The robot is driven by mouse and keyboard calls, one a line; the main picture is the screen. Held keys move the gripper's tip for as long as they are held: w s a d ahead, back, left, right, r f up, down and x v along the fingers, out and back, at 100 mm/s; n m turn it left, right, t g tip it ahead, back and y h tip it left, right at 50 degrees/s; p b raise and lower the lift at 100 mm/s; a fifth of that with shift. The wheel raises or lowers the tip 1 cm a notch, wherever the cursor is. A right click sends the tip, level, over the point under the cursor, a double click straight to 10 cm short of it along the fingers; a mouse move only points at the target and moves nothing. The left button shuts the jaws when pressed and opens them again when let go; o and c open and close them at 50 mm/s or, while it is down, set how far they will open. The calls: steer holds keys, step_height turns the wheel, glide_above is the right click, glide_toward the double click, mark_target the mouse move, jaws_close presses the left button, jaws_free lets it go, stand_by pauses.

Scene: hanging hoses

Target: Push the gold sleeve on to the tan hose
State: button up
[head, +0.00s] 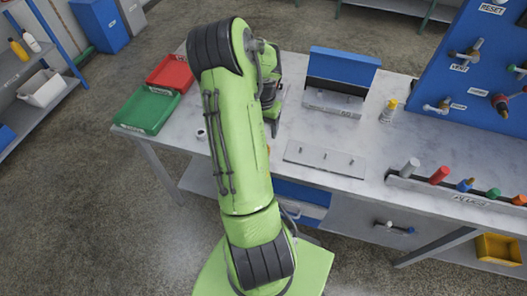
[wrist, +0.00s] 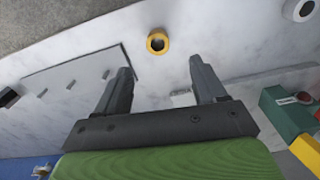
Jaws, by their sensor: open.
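The gold sleeve (wrist: 157,43) shows in the wrist view as a short ring with a dark hole, on the pale worktop. It is just beyond my gripper (wrist: 164,74), seen between the two dark fingers and apart from them. The fingers stand wide apart with nothing between them. I cannot pick out a tan hose in either view.
A flat plate with small pegs (head: 325,159) lies on the worktop (head: 340,130). A blue-backed box (head: 335,99) and a yellow-capped bottle (head: 388,111) stand behind. A rack (head: 440,192) of coloured cylinders is at right. Red (head: 171,73) and green trays (head: 148,111) are at left.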

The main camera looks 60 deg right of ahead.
steer(key=f, duration=1)
steer(key=shift+s+d+b, duration=0.15)
steer(key=shift+s+b, duration=0.1)
steer(key=shift+b, duration=0.15)
steer(key=shift+c, duration=0.4)
